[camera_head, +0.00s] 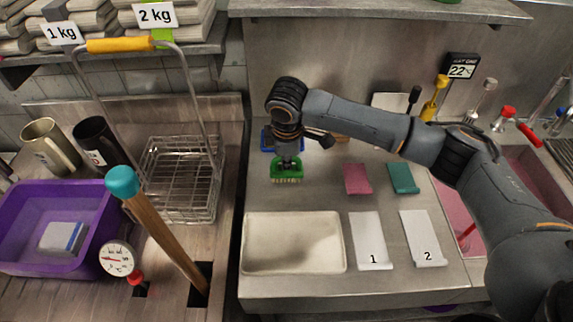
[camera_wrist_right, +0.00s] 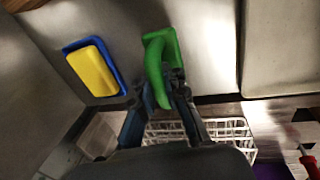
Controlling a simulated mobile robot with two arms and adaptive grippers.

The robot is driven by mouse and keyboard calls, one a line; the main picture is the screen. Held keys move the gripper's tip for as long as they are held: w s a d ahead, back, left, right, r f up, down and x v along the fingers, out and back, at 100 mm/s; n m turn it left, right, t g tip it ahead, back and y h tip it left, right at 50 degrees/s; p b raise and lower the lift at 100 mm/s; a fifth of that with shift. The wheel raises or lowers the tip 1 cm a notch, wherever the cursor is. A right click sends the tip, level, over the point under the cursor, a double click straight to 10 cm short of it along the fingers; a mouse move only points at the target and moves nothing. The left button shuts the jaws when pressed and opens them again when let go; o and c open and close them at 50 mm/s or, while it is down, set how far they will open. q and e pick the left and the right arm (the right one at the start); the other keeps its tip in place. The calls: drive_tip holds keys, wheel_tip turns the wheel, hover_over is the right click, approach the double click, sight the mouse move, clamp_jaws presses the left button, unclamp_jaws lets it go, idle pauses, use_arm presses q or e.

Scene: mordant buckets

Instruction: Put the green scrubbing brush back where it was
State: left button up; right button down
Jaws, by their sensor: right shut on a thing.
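The green scrubbing brush (camera_head: 286,172) is in my right gripper (camera_head: 288,156), bristles downward, over the back left part of the steel counter. In the right wrist view the brush (camera_wrist_right: 156,65) has a curved green handle, and the fingers of my right gripper (camera_wrist_right: 158,92) are closed on it. I cannot tell whether the bristles touch the counter. A blue holder with a yellow block (camera_wrist_right: 92,70) lies beside the brush, apart from it. In the head view the blue holder (camera_head: 267,140) is partly behind my right gripper. My left gripper is not in view.
A cream tray (camera_head: 290,270) lies in front of the brush. Pink (camera_head: 357,179) and teal (camera_head: 403,178) cloths and white cards 1 (camera_head: 370,238) and 2 (camera_head: 422,235) lie to the right. A wire basket (camera_head: 180,205) and purple tub (camera_head: 35,258) stand left. Bare counter surrounds the brush.

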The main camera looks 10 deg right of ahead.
wheel_tip(320, 180, down, 2)
drive_tip(key=shift+s+f+p, duration=0.1)
drive_tip(key=shift+p, duration=0.25)
drive_tip(key=shift+f, duration=0.15)
drive_tip(key=c, duration=1.4)
unclamp_jaws()
drive_tip(key=shift+f, duration=0.15)
drive_tip(key=b+v, duration=0.2)
drive_tip(key=v, duration=1)
drive_tip(key=shift+a, duration=0.1)
